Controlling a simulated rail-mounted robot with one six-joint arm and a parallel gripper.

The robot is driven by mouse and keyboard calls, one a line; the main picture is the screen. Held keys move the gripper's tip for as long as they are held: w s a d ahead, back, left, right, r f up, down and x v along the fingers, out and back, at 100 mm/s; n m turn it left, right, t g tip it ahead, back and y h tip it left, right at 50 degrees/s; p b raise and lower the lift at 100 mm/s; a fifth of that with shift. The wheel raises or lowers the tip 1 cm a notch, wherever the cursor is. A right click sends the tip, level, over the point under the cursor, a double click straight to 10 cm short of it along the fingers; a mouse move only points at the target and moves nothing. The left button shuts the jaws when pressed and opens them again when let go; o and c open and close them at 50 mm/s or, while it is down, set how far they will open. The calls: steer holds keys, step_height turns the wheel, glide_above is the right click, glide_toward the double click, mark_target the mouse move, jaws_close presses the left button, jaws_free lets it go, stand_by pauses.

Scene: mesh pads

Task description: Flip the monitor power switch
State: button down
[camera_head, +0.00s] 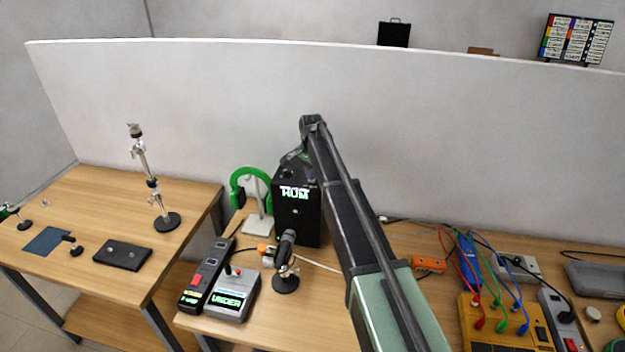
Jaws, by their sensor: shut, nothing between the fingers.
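The monitor (298,214) is a black upright box on the bench, with a glowing label on its front that seems to read "HUM". Its front and part of its top face the camera. Its back is hidden, and no power switch shows on the visible faces. My arm reaches over the bench to the right of the monitor, bends high up and comes down behind the monitor's top. A dark end part of my arm shows just above the monitor's top. My gripper's fingers are hidden behind the monitor and my arm.
In front of the monitor stand a small microphone (286,260), a grey box (232,296) with a lit display and a power strip (206,272). Green headphones (250,190) hang on a stand to the left. A white partition (200,110) rises behind. Cabled devices crowd the right.

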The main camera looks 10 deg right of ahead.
steer(key=shift+f+b, duration=0.4)
steer(key=shift+f, duration=0.05)
steer(key=shift+r, duration=0.1)
step_height(320, 180, up, 7)
steer(key=p, duration=0.7)
steer(key=shift+s+n, duration=0.35)
steer(key=shift+n, duration=0.55)
steer(key=s+f+n+b, duration=0.3)
steer(key=s+f+b, duration=0.2)
steer(key=s, duration=0.8)
steer(key=s+f+n+b, duration=0.3)
steer(key=s+f+b, duration=0.2)
steer(key=s, duration=0.8)
steer(key=s+f+n+b, duration=0.2)
steer(key=s+f+b, duration=0.3)
steer(key=s, duration=0.8)
steer(key=shift+s+f+n, duration=0.2)
steer(key=shift+f+n, duration=0.05)
steer(key=shift+n, duration=0.15)
